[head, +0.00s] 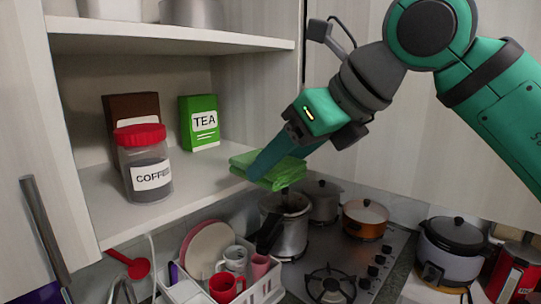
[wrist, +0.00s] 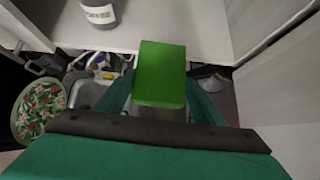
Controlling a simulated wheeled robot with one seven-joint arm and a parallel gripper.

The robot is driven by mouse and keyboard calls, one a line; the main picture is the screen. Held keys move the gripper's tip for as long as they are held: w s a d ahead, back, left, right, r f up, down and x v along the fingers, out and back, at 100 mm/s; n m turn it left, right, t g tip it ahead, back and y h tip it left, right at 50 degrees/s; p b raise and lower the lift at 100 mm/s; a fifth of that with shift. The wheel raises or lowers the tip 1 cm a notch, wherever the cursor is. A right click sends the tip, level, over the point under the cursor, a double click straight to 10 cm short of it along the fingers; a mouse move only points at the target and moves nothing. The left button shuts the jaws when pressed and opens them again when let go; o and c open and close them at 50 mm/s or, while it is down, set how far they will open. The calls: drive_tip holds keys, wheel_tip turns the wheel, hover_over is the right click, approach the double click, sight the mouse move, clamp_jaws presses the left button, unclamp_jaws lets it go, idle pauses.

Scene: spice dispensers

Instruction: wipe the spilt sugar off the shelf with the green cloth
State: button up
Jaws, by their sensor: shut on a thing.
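The folded green cloth (head: 277,170) is at the right front edge of the lower shelf (head: 205,192). My gripper (head: 268,160) is shut on it, with a finger on either side. In the wrist view the cloth (wrist: 162,72) sticks out ahead between the fingers of my gripper (wrist: 160,98), its far end overlapping the edge of the shelf (wrist: 180,25). I cannot tell whether the cloth touches the shelf. I cannot make out any spilt sugar on the pale shelf surface in either view.
A coffee jar (head: 146,165) with a red lid stands at the shelf's front left, a brown box (head: 128,106) behind it. A green tea box (head: 199,122) stands at the back. Below are a dish rack (head: 265,290) and a hob with pots (head: 289,225). The shelf's middle looks clear.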

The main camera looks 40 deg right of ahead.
drive_tip(key=shift+s+d, duration=0.2)
drive_tip(key=shift+s, duration=1.05)
drive_tip(key=shift+s+d, duration=0.15)
drive_tip(key=shift+s, duration=1.1)
